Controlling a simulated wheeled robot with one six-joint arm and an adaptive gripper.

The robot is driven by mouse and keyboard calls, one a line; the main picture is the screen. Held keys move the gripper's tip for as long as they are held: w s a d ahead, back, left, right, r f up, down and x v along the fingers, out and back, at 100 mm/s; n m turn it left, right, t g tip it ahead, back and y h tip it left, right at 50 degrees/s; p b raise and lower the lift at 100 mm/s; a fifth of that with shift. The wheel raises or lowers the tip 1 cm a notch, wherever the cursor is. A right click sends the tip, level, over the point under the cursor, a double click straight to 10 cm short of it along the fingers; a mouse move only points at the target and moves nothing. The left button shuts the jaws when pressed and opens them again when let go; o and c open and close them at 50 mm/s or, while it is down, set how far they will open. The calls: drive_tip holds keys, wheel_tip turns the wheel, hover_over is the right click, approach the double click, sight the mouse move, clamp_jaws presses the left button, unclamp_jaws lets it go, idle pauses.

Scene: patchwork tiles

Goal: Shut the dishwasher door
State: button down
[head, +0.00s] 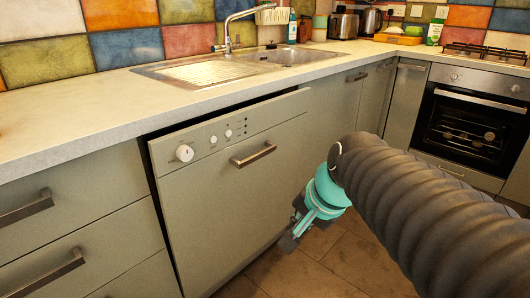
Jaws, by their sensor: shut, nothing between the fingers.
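The dishwasher door (222,190) is a grey-green panel under the counter, with a control strip, a white knob and a bar handle (253,155). It stands nearly upright, its top tilted slightly out, with a dark gap between its top edge and the counter. My gripper (288,243) is at the lower right of the door, pointing down and to the left. It is shut and holds nothing. It overlaps the door's lower right edge in the picture; I cannot tell whether it touches the door.
The counter (120,110) runs above the door, with a sink (245,63) set in it. Drawers (80,220) are at the left. An oven (465,125) is at the right. The tiled floor (330,265) before the cabinets looks clear.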

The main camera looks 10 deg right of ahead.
drive_tip(key=w+d+r+m+t+y, duration=0.15)
drive_tip(key=w+d+m, duration=0.25)
drive_tip(key=w+m, duration=0.65)
drive_tip(key=w+d+r+m+t+y, duration=0.1)
drive_tip(key=w+d+r+m+y, duration=0.2)
drive_tip(key=w+m, duration=0.7)
drive_tip(key=w+a+f+b, duration=0.1)
drive_tip(key=w+a+f, duration=0.4)
drive_tip(key=w, duration=0.5)
drive_tip(key=shift+w+a+f+n+h, duration=0.2)
drive_tip(key=shift+f+n+h, duration=0.15)
drive_tip(key=shift+f, duration=0.15)
